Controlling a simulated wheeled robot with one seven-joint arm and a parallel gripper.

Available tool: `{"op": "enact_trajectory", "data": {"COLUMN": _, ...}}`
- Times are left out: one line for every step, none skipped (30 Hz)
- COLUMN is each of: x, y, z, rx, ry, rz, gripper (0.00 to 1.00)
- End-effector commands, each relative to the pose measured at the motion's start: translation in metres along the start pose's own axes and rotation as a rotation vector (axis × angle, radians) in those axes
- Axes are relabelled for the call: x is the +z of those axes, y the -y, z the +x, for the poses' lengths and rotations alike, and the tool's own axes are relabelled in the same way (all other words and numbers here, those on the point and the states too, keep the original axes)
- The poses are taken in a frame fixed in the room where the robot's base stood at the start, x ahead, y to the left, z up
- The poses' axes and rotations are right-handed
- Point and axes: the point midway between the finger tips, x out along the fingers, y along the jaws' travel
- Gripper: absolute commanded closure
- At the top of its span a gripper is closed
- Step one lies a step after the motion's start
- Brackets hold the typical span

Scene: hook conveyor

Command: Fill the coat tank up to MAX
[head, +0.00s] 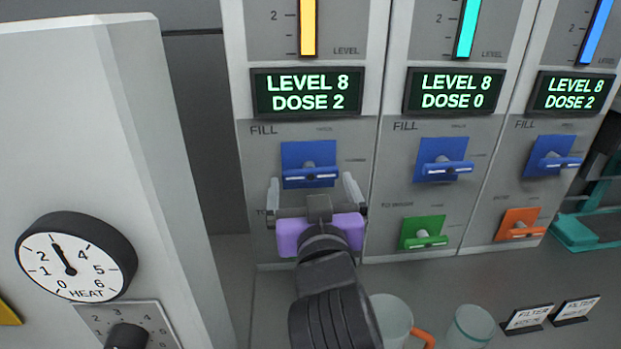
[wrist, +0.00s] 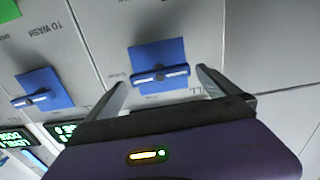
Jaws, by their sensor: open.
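Three tank panels stand side by side, and which one is the coat tank cannot be read. The left display (head: 307,92) reads LEVEL 8, DOSE 2; the middle display (head: 454,92) LEVEL 8, DOSE 0; the right display (head: 573,93) LEVEL 8, DOSE 2. Each has a blue FILL handle: left (head: 310,175), middle (head: 443,169), right (head: 556,163). My gripper (head: 312,190) is open and empty, below and in front of the left FILL handle. In the wrist view this handle (wrist: 160,73) lies between the fingertips, apparently not gripped. The gauge tops are out of frame.
A green handle (head: 424,238) and an orange handle (head: 520,229) sit below the middle and right FILL handles. A HEAT dial (head: 72,257) is on the white cabinet at left. Glass vessels (head: 470,327) and FILTER signs (head: 527,319) stand at lower right.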

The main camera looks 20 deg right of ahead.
Motion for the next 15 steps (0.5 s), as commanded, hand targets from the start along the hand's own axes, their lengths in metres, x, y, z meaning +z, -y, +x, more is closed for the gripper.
{"op": "enact_trajectory", "data": {"x": 0.001, "y": 0.0, "z": -0.009, "rx": -0.002, "ry": -0.001, "rz": 0.001, "gripper": 0.0}}
{"op": "enact_trajectory", "data": {"x": 0.001, "y": 0.0, "z": -0.013, "rx": -0.002, "ry": 0.001, "rz": 0.001, "gripper": 0.0}}
{"op": "enact_trajectory", "data": {"x": 0.001, "y": 0.001, "z": -0.019, "rx": -0.003, "ry": 0.0, "rz": 0.001, "gripper": 0.0}}
{"op": "enact_trajectory", "data": {"x": 0.001, "y": 0.001, "z": -0.023, "rx": -0.002, "ry": 0.0, "rz": 0.001, "gripper": 0.0}}
{"op": "enact_trajectory", "data": {"x": 0.001, "y": 0.001, "z": -0.026, "rx": -0.002, "ry": 0.0, "rz": 0.001, "gripper": 0.0}}
{"op": "enact_trajectory", "data": {"x": 0.001, "y": 0.001, "z": -0.029, "rx": -0.002, "ry": 0.0, "rz": 0.002, "gripper": 0.0}}
{"op": "enact_trajectory", "data": {"x": 0.001, "y": 0.0, "z": -0.032, "rx": -0.002, "ry": 0.001, "rz": 0.002, "gripper": 0.0}}
{"op": "enact_trajectory", "data": {"x": 0.001, "y": 0.0, "z": -0.033, "rx": -0.001, "ry": 0.001, "rz": 0.002, "gripper": 0.0}}
{"op": "enact_trajectory", "data": {"x": 0.001, "y": 0.0, "z": -0.035, "rx": -0.001, "ry": 0.001, "rz": 0.001, "gripper": 0.0}}
{"op": "enact_trajectory", "data": {"x": 0.001, "y": 0.0, "z": -0.036, "rx": -0.001, "ry": 0.001, "rz": 0.001, "gripper": 0.0}}
{"op": "enact_trajectory", "data": {"x": 0.001, "y": 0.0, "z": -0.036, "rx": -0.001, "ry": 0.001, "rz": 0.001, "gripper": 0.0}}
{"op": "enact_trajectory", "data": {"x": 0.0, "y": 0.0, "z": -0.037, "rx": 0.0, "ry": 0.001, "rz": 0.001, "gripper": 0.0}}
{"op": "enact_trajectory", "data": {"x": 0.0, "y": 0.0, "z": -0.037, "rx": 0.0, "ry": 0.001, "rz": 0.001, "gripper": 0.0}}
{"op": "enact_trajectory", "data": {"x": 0.0, "y": 0.0, "z": -0.037, "rx": 0.0, "ry": 0.001, "rz": 0.001, "gripper": 0.0}}
{"op": "enact_trajectory", "data": {"x": 0.0, "y": 0.0, "z": -0.037, "rx": 0.0, "ry": 0.001, "rz": 0.001, "gripper": 0.0}}
